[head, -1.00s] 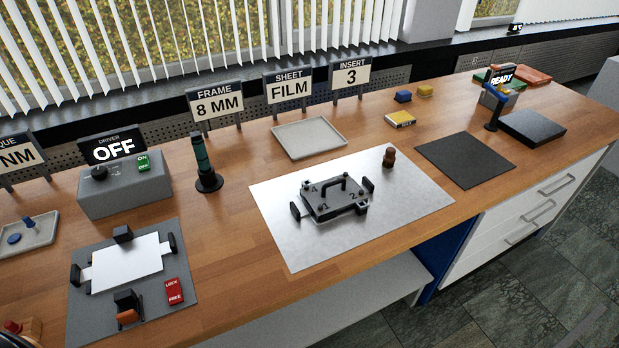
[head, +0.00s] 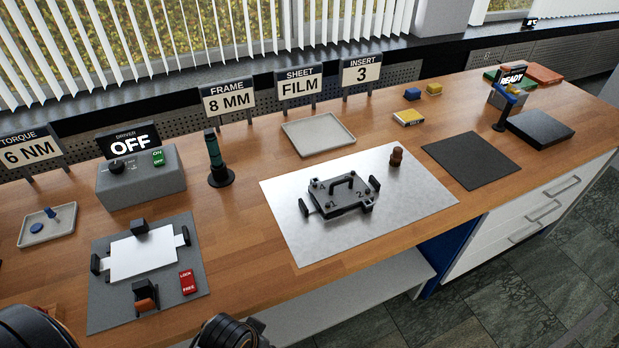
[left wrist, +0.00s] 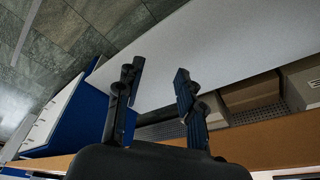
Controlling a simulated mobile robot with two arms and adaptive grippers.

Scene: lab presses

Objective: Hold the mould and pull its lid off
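The mould (head: 347,206) is a dark, flat block lying on a shiny metal plate (head: 288,213) in the middle of the bench. Its lid (head: 330,199) is on top, with an arched handle (head: 343,184) and numbered corners. Dark side lugs stick out at its left and right. My left gripper (left wrist: 158,75) shows in the left wrist view with its two fingers apart and nothing between them. It is away from the mould, which that view does not show. My right gripper is not recognisable in any view.
Dark parts of my arms (head: 230,332) show at the bottom edge of the head view. A brown knob-like piece (head: 396,157) stands on the metal plate. An empty tray (head: 318,134) lies behind it, and a black mat (head: 470,160) to the right. A clamping fixture (head: 187,223) lies left.

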